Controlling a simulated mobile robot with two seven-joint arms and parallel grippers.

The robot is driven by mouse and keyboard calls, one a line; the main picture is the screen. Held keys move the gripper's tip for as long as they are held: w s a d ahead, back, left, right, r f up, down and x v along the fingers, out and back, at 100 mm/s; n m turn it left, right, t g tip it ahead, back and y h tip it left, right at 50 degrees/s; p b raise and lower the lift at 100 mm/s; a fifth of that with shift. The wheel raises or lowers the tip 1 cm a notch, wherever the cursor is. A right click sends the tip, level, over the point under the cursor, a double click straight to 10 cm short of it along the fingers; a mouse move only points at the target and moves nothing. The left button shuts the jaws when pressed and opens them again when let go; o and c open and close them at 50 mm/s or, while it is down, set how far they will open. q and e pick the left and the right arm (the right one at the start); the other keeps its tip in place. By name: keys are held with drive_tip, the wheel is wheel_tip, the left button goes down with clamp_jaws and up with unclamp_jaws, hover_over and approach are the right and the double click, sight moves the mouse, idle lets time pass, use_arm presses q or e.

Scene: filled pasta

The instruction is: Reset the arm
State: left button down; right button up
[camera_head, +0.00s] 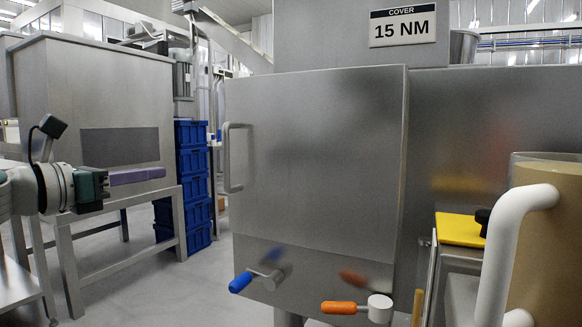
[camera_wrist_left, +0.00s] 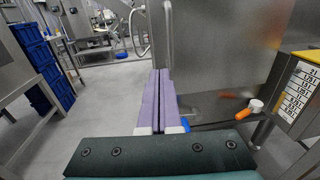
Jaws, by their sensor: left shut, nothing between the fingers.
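My left arm comes in from the left in the head view. Its gripper (camera_head: 138,175) is level, with purple fingers pointing right, left of the steel cover (camera_head: 315,160). In the left wrist view the two purple fingers of the left gripper (camera_wrist_left: 160,75) lie side by side, shut and empty. They appear clear of the cover and its curved handle (camera_head: 235,157). My right gripper is not in view.
A blue-handled lever (camera_head: 242,281) and an orange-handled lever (camera_head: 345,307) stick out below the cover. Stacked blue crates (camera_head: 193,160) stand behind, beside a steel hopper (camera_head: 95,95) on legs. A thick white handle (camera_head: 505,240) is close at right. Open floor (camera_head: 190,285) lies left of the cover.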

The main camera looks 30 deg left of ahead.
use_arm(q)
drive_tip(key=s+d+r+n+y+p, duration=0.2)
drive_tip(key=d+r+n+y+p, duration=0.15)
drive_tip(key=r+n+p, duration=0.55)
drive_tip(key=s+d+r+n+g+h+p, duration=0.1)
drive_tip(key=s+d+n+g+h+p, duration=0.1)
drive_tip(key=s+d+n+g+p, duration=0.5)
drive_tip(key=s+d+r+n+g+h+p, duration=0.1)
drive_tip(key=s+d+n+g+p, duration=0.2)
drive_tip(key=s+d+n+p, duration=0.55)
drive_tip(key=s+d+r+n+g+h+p, duration=0.15)
drive_tip(key=s+d+n+g+p, duration=0.25)
drive_tip(key=d+n+p, duration=0.75)
wheel_tip(320, 180, up, 35)
drive_tip(key=d+m+p, duration=0.1)
drive_tip(key=m+p, duration=0.1)
drive_tip(key=p, duration=3.1)
drive_tip(key=shift+m, duration=0.3)
drive_tip(key=shift+f, duration=0.1)
